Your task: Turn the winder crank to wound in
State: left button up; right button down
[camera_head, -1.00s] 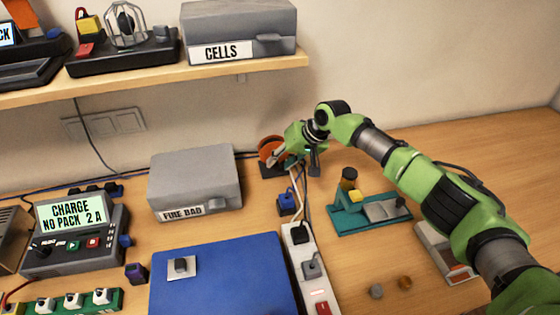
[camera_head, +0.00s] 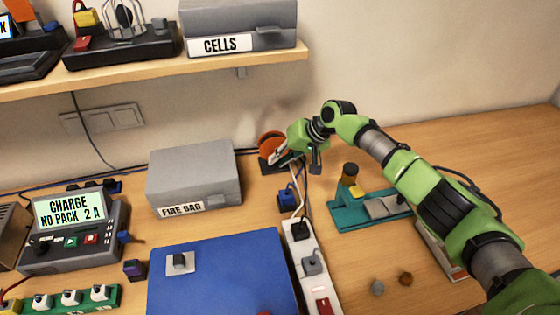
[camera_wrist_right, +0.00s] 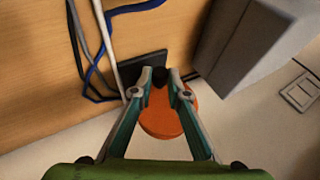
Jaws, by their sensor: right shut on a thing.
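The winder shows as an orange disc (camera_head: 270,145) on a dark base (camera_head: 266,164), at the back of the desk by the wall. In the right wrist view the orange disc (camera_wrist_right: 162,115) lies behind the fingers, with the dark base plate (camera_wrist_right: 142,70) beyond. My right gripper (camera_head: 274,157) is at the winder. In the right wrist view its fingertips (camera_wrist_right: 160,75) are shut on a small dark knob (camera_wrist_right: 160,78), which looks like the crank handle. The fingers hide part of the disc. My left gripper is not in view.
The grey fire bag box (camera_head: 195,175) stands left of the winder. Blue and white cables (camera_wrist_right: 100,45) run close to the base. A white power strip (camera_head: 305,262) and a teal fixture (camera_head: 350,215) are in front. The wall is close behind.

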aim_at(278, 162)
jog(key=y+b, duration=0.1)
jog(key=b, duration=0.1)
jog(key=f+y+b, duration=0.1)
jog(key=y+b, duration=0.1)
jog(key=b, duration=0.1)
jog(key=shift+a+m+y, duration=0.2)
jog(key=shift+m+y, duration=0.1)
jog(key=shift+m, duration=0.1)
jog(key=shift+r+y+b, duration=0.25)
jog(key=shift+y+b, duration=0.15)
jog(key=shift+b, duration=0.15)
jog(key=shift+r, duration=0.15)
jog(key=c, duration=2)
grip_release()
jog(key=shift+o, duration=0.2)
notch_tip(278, 162, up, 10)
